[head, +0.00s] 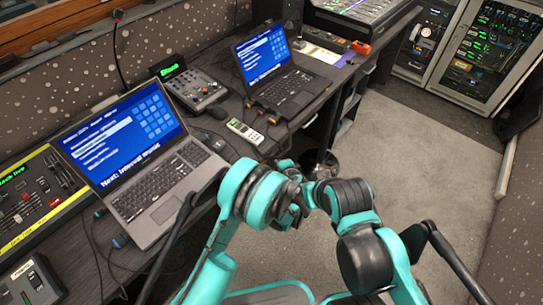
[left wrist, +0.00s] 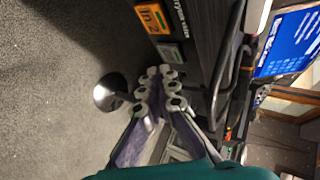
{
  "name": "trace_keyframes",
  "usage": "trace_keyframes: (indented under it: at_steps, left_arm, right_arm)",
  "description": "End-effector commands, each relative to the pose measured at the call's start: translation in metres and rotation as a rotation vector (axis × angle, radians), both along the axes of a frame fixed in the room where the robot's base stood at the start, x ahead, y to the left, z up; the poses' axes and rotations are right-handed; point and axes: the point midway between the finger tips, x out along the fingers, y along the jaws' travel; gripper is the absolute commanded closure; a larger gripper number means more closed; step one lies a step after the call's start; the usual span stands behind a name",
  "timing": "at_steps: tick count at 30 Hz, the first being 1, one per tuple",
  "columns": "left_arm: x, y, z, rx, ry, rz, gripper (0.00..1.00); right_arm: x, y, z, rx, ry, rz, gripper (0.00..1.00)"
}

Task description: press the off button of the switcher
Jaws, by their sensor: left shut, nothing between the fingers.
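My left gripper (left wrist: 160,75) shows in the left wrist view, fingers together and empty, with dark grey floor to its left and a dark panel edge to its right. It touches nothing that I can make out. In the head view its fingers are hidden among my arm links. My right gripper cannot be made out in either view. I cannot tell which device is the switcher, and no off button is readable. Candidates are a yellow-edged panel (head: 61,201) at the left, a small box (head: 32,284) at the lower left and a console with a green display (head: 196,89).
A near laptop (head: 168,208) and a far laptop (head: 290,92) stand open on the dark desk. A white handheld device (head: 245,131) lies between them. An equipment rack (head: 480,50) stands at the back right. The carpet (head: 430,170) is clear. An orange label (left wrist: 153,18) shows near the left gripper.

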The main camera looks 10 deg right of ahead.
Motion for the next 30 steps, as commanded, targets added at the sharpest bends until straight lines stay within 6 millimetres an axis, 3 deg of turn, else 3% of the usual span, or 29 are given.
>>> trace_keyframes:
  at_steps: [30]
  left_arm:
    - [0.0069, 0.0055, 0.0003, 0.0, 0.0, 0.0, 1.0]
  right_arm:
    - [0.0, 0.0, 0.0, 0.0, 0.0, 0.0, 1.0]
